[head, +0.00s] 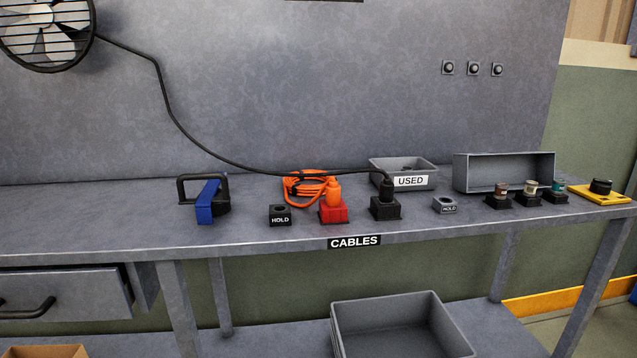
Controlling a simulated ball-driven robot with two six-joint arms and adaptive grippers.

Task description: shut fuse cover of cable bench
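A grey hollow box-shaped piece (548,163), which looks like the fuse cover, stands at the right rear of the cable bench (130,222). Its hollow side faces me, so it appears tipped up and open. In front of it, several small cylinders that look like fuses stand uncovered in black sockets: a brown one (501,189), a cream one (530,187) and a teal one (558,185). Any hinge is too small to tell. Neither of my grippers shows in the head view.
A yellow block with a black knob (600,193) sits at the right end. Left of the fuses are a HOLD block (444,205), a black socket (385,209), a red socket (333,212) and a USED bin (431,182). A fan cable (260,170) crosses the bench.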

